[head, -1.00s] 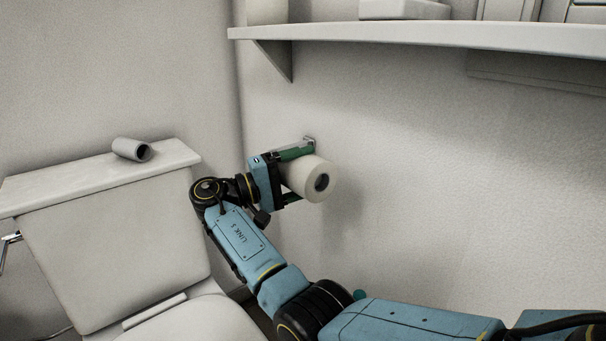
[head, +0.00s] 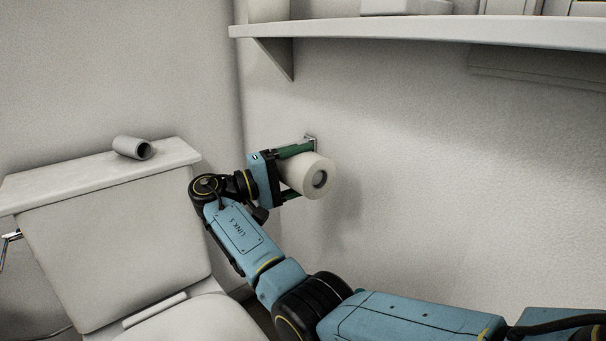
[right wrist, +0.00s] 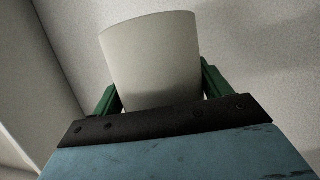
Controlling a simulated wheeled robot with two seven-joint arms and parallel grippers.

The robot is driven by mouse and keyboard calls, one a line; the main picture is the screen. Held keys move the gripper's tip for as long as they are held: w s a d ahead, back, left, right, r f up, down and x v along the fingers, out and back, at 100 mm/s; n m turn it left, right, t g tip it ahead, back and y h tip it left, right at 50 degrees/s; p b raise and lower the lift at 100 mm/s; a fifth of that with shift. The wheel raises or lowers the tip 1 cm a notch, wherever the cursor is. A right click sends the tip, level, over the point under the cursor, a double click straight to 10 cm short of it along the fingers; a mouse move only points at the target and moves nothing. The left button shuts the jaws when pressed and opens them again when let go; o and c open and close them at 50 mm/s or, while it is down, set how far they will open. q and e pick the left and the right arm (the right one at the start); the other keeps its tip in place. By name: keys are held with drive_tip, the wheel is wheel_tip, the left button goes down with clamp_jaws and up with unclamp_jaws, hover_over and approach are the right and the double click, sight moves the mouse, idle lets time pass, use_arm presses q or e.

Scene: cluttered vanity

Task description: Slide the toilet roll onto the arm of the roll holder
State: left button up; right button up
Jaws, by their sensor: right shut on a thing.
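The white toilet roll (head: 316,179) is held by my right gripper (head: 298,172) close to the wall in the head view. Its round end with the dark core hole faces right and toward the camera. In the right wrist view the roll (right wrist: 152,60) stands between the two green fingers of the right gripper (right wrist: 160,85). The roll holder (head: 311,141) shows only as a small metal mount on the wall, just above the roll. Its arm is hidden behind the roll and gripper, so I cannot tell whether the roll is around it. My left gripper is not in view.
An empty grey cardboard tube (head: 131,148) lies on the toilet cistern lid (head: 60,182) at the left. A wall shelf (head: 430,35) with items on it runs above. The wall to the right of the roll is bare.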

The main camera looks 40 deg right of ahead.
drive_tip(key=shift+w+b, duration=0.35)
drive_tip(key=shift+w, duration=0.05)
drive_tip(key=shift+w+a, duration=0.1)
drive_tip(key=shift+w, duration=0.5)
idle(0.4)
drive_tip(key=shift+w, duration=0.85)
idle(0.4)
